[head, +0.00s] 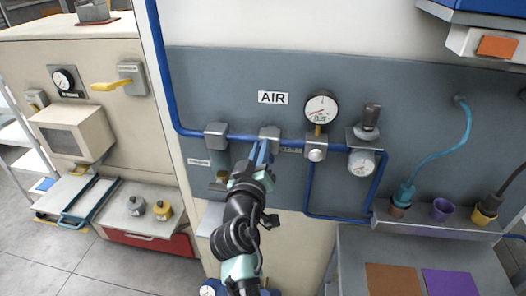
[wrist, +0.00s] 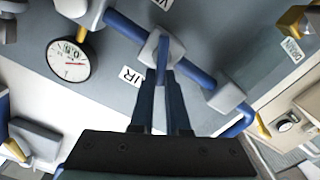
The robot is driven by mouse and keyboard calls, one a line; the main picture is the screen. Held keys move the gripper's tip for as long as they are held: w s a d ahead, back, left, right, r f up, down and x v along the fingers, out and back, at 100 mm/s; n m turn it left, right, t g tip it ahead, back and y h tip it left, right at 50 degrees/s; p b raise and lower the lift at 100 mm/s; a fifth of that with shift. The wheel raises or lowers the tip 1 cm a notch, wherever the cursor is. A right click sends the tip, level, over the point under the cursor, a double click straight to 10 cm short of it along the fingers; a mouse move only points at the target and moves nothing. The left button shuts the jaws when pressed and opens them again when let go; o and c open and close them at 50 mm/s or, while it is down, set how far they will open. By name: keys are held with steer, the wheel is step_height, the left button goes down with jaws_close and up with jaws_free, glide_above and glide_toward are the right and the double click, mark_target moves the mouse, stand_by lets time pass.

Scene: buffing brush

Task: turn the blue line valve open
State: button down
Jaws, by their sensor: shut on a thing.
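The blue line valve has a grey block (head: 269,132) on the blue pipe, below the AIR label. It also shows in the wrist view as a grey block (wrist: 152,46) with a narrow blue handle (wrist: 162,58). The handle points toward my gripper, at a slant across the pipe. My gripper (head: 261,153) reaches up to the valve from below. In the wrist view, my gripper (wrist: 167,76) is shut on the blue handle, with a dark finger on each side. The fingers hide the handle's end.
A round gauge (head: 321,107) stands on the pipe to the right, with a regulator (head: 368,122) beyond it. Another grey block (head: 216,136) sits on the pipe to the left. A yellow-handled valve (head: 105,86) is on the left cabinet. The panel above the pipe is mostly clear.

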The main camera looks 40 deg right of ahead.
steer(key=shift+w+a+f+n+p, duration=0.15)
steer(key=shift+f+n, duration=0.2)
steer(key=shift+n, duration=1.7)
steer(key=shift+w+a+f+n+p, duration=0.1)
steer(key=shift+f+n, duration=0.2)
steer(key=shift+n, duration=1.8)
steer(key=shift+w+a+f+n+p, duration=0.15)
steer(key=shift+f+n, duration=0.2)
steer(key=shift+n, duration=1.7)
steer(key=c, duration=0.9)
jaws_free()
steer(key=b+v, duration=0.3)
steer(key=v, duration=1)
steer(key=shift+d, duration=0.1)
